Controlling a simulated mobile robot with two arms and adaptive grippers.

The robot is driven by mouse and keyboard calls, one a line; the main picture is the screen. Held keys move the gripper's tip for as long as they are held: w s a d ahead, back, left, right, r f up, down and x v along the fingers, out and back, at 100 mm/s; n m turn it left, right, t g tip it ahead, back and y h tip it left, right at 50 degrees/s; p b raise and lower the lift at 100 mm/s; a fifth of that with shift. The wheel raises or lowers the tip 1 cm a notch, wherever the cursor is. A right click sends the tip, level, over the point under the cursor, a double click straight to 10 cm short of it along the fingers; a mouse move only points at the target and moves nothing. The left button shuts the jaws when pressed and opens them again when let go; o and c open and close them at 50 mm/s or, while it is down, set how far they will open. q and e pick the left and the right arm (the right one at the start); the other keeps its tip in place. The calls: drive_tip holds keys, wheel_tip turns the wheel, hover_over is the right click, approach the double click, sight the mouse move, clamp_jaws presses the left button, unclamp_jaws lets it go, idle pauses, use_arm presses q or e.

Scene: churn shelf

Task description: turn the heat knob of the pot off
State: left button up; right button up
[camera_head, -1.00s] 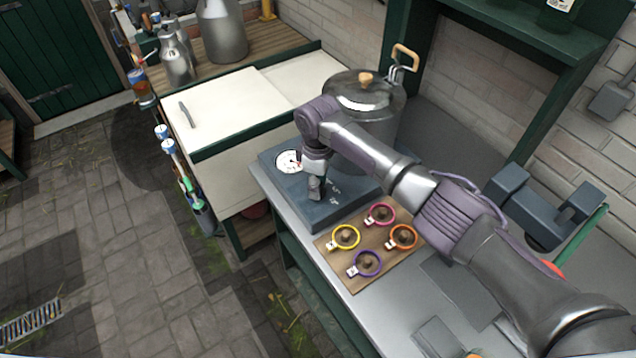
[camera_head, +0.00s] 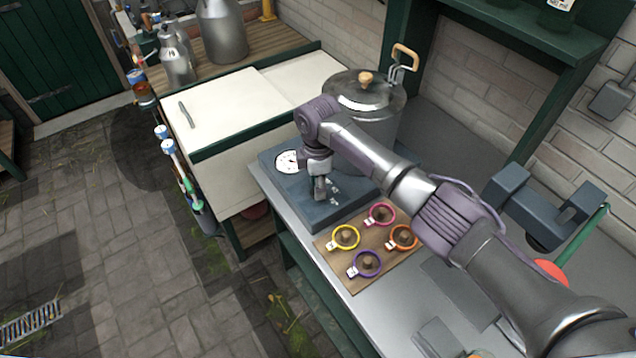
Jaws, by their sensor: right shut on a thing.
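The metal pot (camera_head: 384,134) with a wooden lid knob stands at the back of the blue-grey heater base (camera_head: 280,178). A white dial (camera_head: 288,161) with dark marks is on the base's left part. My right gripper (camera_head: 320,194) points down at the front of the base, right of the dial. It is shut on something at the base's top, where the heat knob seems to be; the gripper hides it. Small white marks show on the base beside the fingers. My left gripper is not in view.
A wooden board (camera_head: 388,268) with several coloured rings on pegs lies in front of the base. A cream cabinet (camera_head: 225,108) stands to the left. A dark blue-grey device (camera_head: 545,207) is at the right. The stone floor at left is mostly clear.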

drive_tip(key=shift+w+a+r, duration=0.1)
drive_tip(key=o, duration=1.1)
drive_tip(key=shift+o, duration=0.2)
wheel_tip(320, 180, up, 12)
idle(0.3)
